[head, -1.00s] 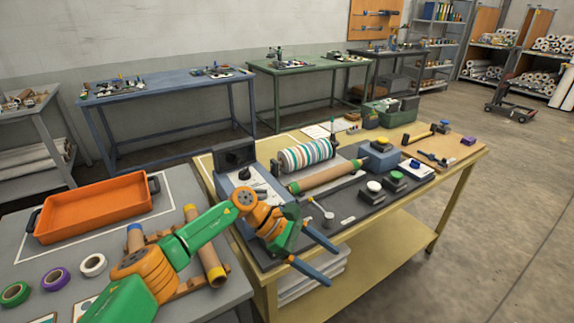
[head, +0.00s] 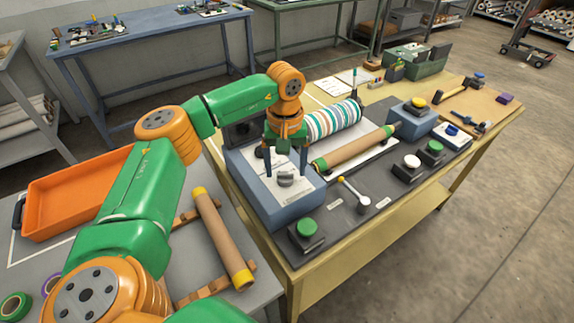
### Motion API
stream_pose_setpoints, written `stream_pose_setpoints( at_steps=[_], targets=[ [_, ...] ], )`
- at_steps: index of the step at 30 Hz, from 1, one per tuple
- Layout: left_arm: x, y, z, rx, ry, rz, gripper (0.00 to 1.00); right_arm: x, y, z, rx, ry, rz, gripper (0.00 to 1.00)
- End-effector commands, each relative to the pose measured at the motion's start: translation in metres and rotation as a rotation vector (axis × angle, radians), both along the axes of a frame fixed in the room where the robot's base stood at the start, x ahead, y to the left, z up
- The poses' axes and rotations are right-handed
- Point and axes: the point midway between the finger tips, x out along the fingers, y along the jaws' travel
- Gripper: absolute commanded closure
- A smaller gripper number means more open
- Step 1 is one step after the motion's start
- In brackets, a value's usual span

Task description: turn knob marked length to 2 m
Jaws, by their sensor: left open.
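A grey knob (head: 285,180) sits on the pale sloping panel (head: 296,203) of a blue-grey control box (head: 259,203) at the left part of the press. The markings round it are too small to read, so its setting cannot be told. My left gripper (head: 286,171) points down at the panel, its two dark fingers apart, one on each side of the knob as seen from here. Whether the fingers touch the knob cannot be told. Part of the panel behind is hidden by the gripper. My right gripper is not in view.
A striped roll (head: 333,119) and a brown tube (head: 352,147) lie just right of the gripper. A small lever (head: 353,191) and a green button (head: 307,228) stand in front. An orange tray (head: 72,196) and another tube (head: 222,238) lie on the left table.

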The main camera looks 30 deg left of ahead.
Motion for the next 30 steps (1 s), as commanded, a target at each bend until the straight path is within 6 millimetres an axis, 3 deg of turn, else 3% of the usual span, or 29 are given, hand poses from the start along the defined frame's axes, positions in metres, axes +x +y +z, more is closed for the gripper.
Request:
stream_pose_setpoints(
  at_steps=[4, 10, 11, 18, 20, 30],
  targets=[
    [0.0, 0.0, -0.013, 0.0, 0.001, 0.001, 0.19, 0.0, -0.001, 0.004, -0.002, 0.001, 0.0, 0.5],
    [0.0, 0.0, -0.016, -0.002, -0.001, 0.001, 0.19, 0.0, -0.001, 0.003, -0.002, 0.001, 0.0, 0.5],
    [0.0, 0.0, -0.016, -0.002, -0.001, 0.001, 0.22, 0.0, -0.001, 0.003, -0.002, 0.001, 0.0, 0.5],
    [0.0, -0.001, -0.015, -0.002, 0.0, 0.001, 0.87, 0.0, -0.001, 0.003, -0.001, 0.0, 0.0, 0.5],
    [0.0, -0.001, -0.015, -0.002, 0.0, 0.001, 1.0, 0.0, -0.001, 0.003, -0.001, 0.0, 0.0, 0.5],
    [0.0, -0.001, -0.015, -0.002, -0.001, 0.061, 1.0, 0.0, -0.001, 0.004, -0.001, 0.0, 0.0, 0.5]
  ],
)
